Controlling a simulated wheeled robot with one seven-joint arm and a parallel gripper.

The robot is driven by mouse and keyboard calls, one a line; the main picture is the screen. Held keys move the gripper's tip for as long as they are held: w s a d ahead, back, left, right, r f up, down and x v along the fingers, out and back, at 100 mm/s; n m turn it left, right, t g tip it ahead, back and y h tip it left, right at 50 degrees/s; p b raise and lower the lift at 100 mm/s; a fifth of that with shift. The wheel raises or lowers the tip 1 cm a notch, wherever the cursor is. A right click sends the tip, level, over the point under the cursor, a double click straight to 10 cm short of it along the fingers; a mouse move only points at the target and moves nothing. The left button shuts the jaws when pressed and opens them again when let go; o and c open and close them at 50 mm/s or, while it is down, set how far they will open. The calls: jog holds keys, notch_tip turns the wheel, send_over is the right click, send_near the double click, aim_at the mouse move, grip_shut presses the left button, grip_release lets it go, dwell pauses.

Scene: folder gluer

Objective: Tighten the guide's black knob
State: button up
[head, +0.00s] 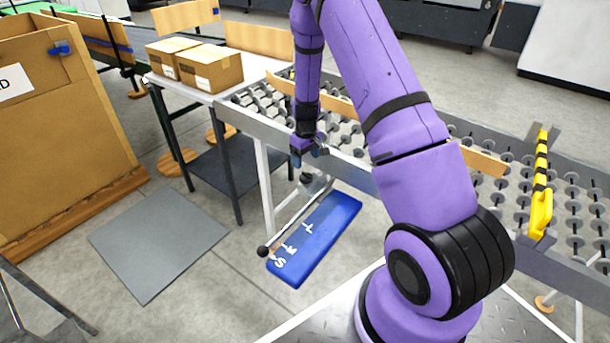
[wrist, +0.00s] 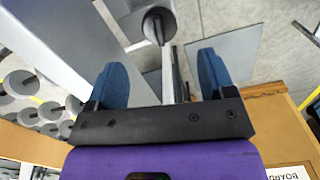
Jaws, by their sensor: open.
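My gripper (head: 309,155) hangs at the near edge of the roller conveyor, its blue fingers apart and pointing down. A small black knob (head: 306,178) shows just below the fingertips, near the upper end of a thin metal rod; the gripper is apart from it. In the wrist view, my open gripper (wrist: 161,62) has nothing clasped, and a grey bar shows between the fingers. A dark round disc (wrist: 158,25) lies beyond the fingertips; I cannot tell if it is the knob.
The roller conveyor (head: 565,195) runs along the right, with a wooden rail and a yellow guide piece (head: 541,190) on it. Cartons (head: 210,66) stand on a side table. A large cardboard box (head: 60,130) is at left. A grey mat (head: 160,240) lies on open floor.

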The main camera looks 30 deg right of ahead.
aim_at(306, 174)
notch_tip(306, 174, down, 8)
jog(key=shift+r, duration=0.1)
dwell(0.4)
jog(key=c, duration=0.9)
